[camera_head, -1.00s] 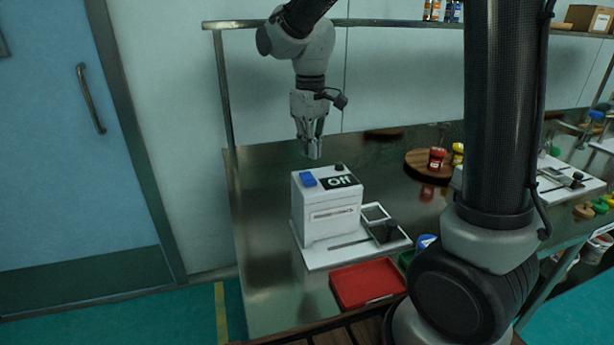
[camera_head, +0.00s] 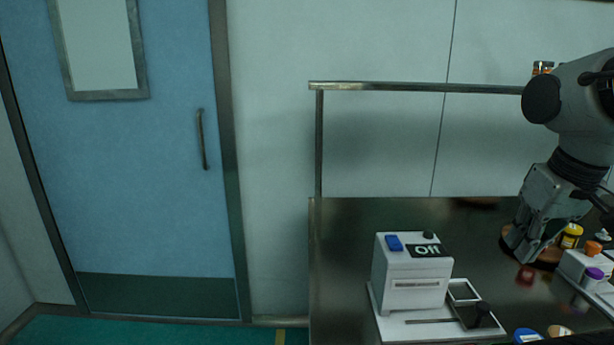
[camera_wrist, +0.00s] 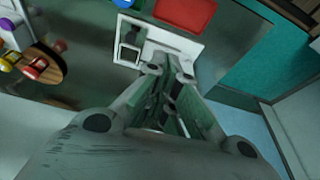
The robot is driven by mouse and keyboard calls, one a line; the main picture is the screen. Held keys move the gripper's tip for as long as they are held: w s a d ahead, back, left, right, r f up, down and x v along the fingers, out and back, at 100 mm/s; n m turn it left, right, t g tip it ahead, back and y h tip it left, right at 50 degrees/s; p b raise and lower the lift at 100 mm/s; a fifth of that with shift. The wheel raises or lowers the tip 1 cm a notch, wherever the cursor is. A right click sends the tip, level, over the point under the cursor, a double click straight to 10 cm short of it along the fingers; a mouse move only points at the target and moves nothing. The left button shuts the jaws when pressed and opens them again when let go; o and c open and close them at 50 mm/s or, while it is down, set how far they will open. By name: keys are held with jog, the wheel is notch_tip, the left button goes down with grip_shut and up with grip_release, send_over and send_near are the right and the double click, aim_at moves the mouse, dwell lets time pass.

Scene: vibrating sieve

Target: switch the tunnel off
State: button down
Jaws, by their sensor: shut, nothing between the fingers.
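The tunnel is a white box-shaped machine (camera_head: 411,290) with a blue button (camera_head: 394,243), a black knob (camera_head: 428,235) and a dark display (camera_head: 430,251) reading "Off" on its top. It stands upright on a white base plate at the left part of the table. My gripper (camera_head: 524,252) is at the right in the head view, pointing down, shut and empty, apart from the machine. In the wrist view my gripper (camera_wrist: 172,115) shows over the table, with the white base plate (camera_wrist: 185,45) beyond the fingers; the machine's top is hidden or unclear there.
A small frame (camera_head: 463,291) and a dark block lie on the base plate. Yellow (camera_head: 570,236) and red jars stand near my gripper, with a second white device (camera_head: 587,264) at the right edge. A red tray (camera_wrist: 186,12) shows in the wrist view. The table behind the machine is clear.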

jog(key=shift+s+d+r+m+t, duration=0.3)
jog(key=shift+s+d+r+t, duration=0.3)
jog(key=shift+r, duration=0.25)
jog(key=shift+w, duration=0.1)
jog(key=w+a+g, duration=0.2)
jog(key=w+a, duration=0.5)
jog(key=w, duration=0.6)
jog(key=w+a+g, duration=0.2)
jog(key=w+a, duration=0.6)
jog(key=w, duration=0.6)
jog(key=shift+r+g, duration=0.3)
jog(key=shift+r, duration=0.1)
jog(key=shift+w+f, duration=0.1)
